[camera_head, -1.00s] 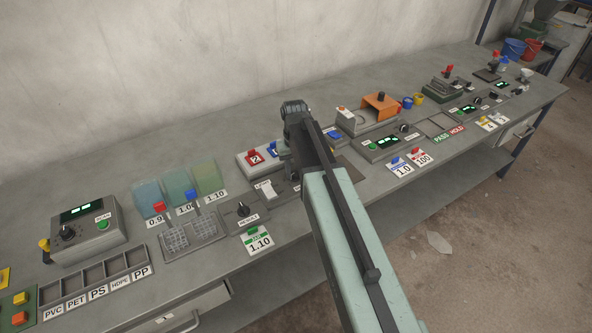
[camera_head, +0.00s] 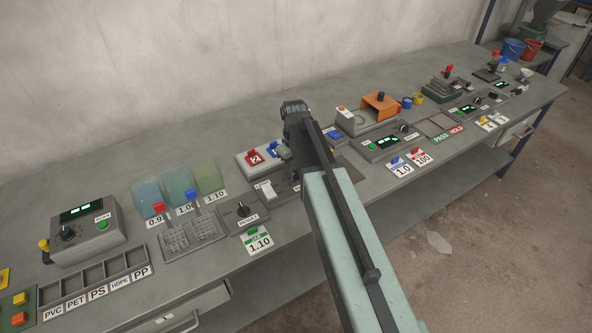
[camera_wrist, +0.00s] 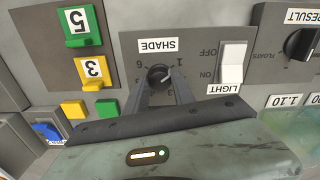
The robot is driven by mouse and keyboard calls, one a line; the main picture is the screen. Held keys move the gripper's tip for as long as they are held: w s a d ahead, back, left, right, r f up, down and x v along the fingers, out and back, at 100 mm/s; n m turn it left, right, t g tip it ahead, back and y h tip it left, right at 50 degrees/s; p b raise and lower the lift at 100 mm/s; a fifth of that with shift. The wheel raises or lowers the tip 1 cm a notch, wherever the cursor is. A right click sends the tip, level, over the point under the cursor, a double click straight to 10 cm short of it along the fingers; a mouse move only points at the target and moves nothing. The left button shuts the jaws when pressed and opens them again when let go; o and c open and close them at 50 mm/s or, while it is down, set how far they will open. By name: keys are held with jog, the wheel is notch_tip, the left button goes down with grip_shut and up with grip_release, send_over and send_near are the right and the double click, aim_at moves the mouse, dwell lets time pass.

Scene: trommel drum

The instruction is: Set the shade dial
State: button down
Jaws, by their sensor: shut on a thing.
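The shade dial (camera_wrist: 158,74) is a black round knob with a white pointer line, on a grey panel with the label SHADE (camera_wrist: 158,46), upside down in the wrist view. The pointer slants to the upper right, toward the printed 1. My gripper (camera_wrist: 161,86) is shut on the dial, one finger on each side. In the head view my arm and gripper cover the dial; part of its panel (camera_head: 280,193) shows beside my arm.
A white LIGHT rocker switch (camera_wrist: 232,66) sits right of the dial in the wrist view. Number tags, a green 5 (camera_wrist: 80,26) and a yellow 3 (camera_wrist: 92,70), stand at left. The RESULT knob (camera_wrist: 302,44) is at far right.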

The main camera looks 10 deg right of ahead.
aim_at(295, 172)
jog(key=shift+w, duration=0.15)
jog(key=c, duration=1.1)
grip_release()
jog(key=shift+o, duration=0.2)
notch_tip(295, 172, up, 8)
jog(key=p, duration=0.8)
jog(key=shift+f, duration=0.1)
